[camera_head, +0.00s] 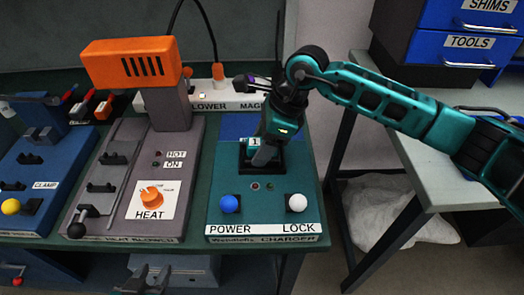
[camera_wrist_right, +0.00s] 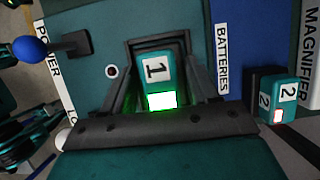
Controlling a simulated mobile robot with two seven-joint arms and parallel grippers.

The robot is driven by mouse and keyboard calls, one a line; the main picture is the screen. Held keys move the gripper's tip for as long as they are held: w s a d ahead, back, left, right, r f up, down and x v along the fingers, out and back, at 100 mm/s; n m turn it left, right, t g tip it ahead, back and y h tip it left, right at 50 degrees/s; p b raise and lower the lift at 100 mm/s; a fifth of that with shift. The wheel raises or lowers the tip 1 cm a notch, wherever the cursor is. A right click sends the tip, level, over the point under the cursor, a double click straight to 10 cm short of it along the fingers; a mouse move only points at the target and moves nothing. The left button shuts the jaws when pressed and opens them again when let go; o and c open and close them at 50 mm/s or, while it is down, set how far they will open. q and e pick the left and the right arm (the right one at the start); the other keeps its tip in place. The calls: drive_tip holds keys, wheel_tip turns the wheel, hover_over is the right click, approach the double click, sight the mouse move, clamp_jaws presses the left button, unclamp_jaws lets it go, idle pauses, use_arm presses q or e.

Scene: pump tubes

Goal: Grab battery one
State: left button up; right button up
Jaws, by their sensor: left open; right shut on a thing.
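Battery one (camera_wrist_right: 155,70) is teal with a white label marked 1 and a lit green light. It sits in the dark slot of the teal charger (camera_head: 225,180). My right gripper (camera_head: 262,156) is over the slot, its fingers on either side of the battery, shut on it. In the head view the gripper hides most of the battery; only its label (camera_head: 254,142) shows clearly. My left gripper (camera_head: 145,279) is open and empty at the bottom edge of the head view, low in front of the bench.
The charger has a blue POWER knob (camera_head: 230,204) and a white LOCK knob (camera_head: 297,203). The heat blower (camera_head: 130,64) stands to the left, the clamp (camera_head: 42,170) further left.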

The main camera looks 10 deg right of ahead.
drive_tip(key=c, duration=0.4)
drive_tip(key=shift+r, duration=0.1)
drive_tip(key=shift+c, duration=0.2)
